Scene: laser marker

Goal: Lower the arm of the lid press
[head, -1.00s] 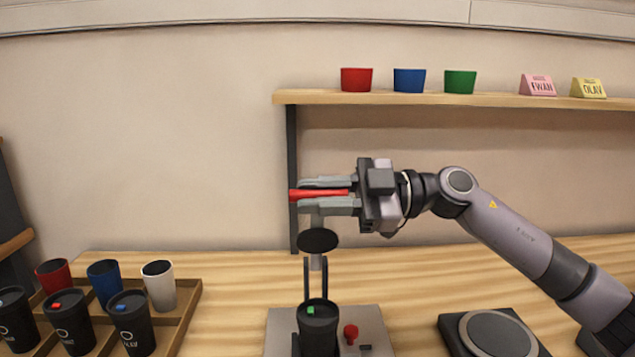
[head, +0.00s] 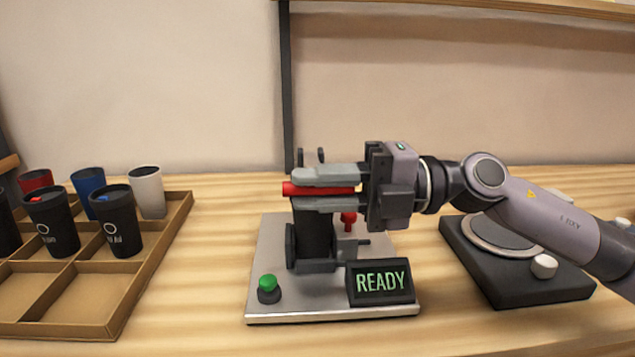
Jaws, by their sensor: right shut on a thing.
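The lid press stands on a grey base plate (head: 270,240) in the middle of the table. Its red arm handle (head: 322,189) lies level, low above a dark cup (head: 315,232) held in the press. My right gripper (head: 310,189) comes in from the right and is shut on the red handle, one finger above and one below. The gripper hides the press head and the cup's top, so I cannot tell whether the head touches the lid. My left gripper is not in view.
On the base plate are a green button (head: 268,283), a red knob (head: 349,218) and a display reading READY (head: 380,281). A wooden tray (head: 115,320) with several cups stands left. A dark device with a round plate (head: 515,285) stands right.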

